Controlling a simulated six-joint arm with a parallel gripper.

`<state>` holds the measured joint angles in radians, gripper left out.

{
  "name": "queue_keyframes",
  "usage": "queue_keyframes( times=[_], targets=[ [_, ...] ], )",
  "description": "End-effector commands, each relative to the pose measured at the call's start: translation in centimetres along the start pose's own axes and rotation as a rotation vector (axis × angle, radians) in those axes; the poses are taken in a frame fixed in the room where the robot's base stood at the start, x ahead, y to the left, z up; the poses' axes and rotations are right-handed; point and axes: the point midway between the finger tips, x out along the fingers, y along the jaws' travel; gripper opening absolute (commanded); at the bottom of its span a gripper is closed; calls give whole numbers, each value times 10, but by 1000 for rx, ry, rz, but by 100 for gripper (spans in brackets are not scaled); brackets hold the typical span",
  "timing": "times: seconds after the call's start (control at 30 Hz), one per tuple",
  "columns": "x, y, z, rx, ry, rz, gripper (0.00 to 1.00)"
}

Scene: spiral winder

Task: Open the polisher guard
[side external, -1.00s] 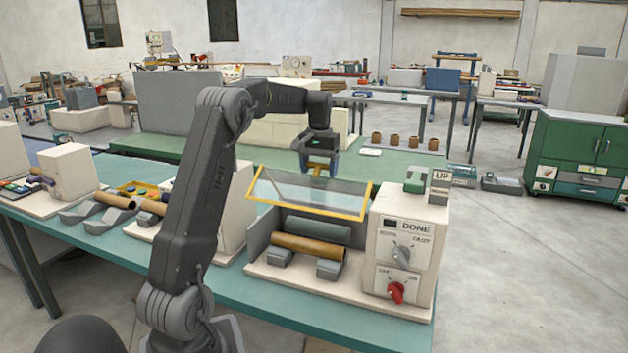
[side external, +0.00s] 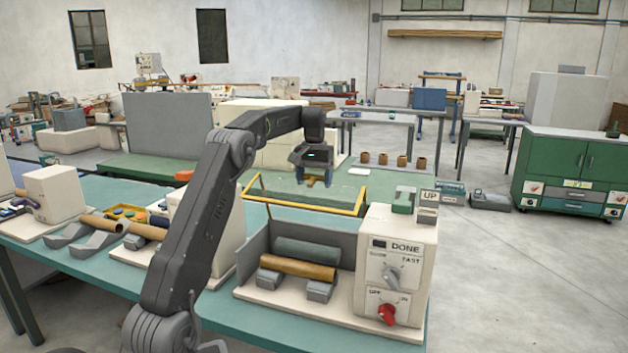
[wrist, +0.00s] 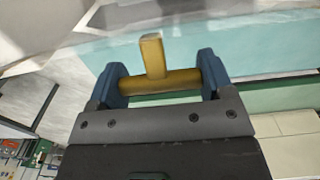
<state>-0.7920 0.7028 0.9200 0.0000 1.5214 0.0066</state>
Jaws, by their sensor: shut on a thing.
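The polisher guard (side external: 335,195) is a clear panel with a yellow frame. In the side external view it stands raised and tilted above the back of the polisher, clear of the brown tube (side external: 298,268) on the rollers. My gripper (side external: 313,182) is at the guard's yellow handle, behind the panel's front edge. In the wrist view, the handle (wrist: 152,68) is a yellow T shape. Its bar lies between the two blue fingers of my gripper (wrist: 160,84), which is shut on it. The guard's hinge cannot be made out clearly.
The control box (side external: 395,265) with a DONE display, a grey dial and a red switch stands right of the rollers. A green block (side external: 404,199) and an UP sign (side external: 429,196) are on or behind it. Other machines stand left on the teal table (side external: 120,262).

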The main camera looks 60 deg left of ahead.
Motion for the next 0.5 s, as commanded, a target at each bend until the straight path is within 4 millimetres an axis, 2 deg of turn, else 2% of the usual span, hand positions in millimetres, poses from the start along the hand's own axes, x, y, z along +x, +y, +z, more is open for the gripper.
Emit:
queue_keyframes(
  times=[0.13, 0.17, 0.4, 0.5],
  targets=[
    [-4, 0, -2, 0, 17, 1, 32],
    [-4, 0, -2, 0, 17, 1, 75],
    [-2, 0, -1, 0, 9, 1, 98],
    [-2, 0, -1, 0, 7, 0, 100]
  ],
)
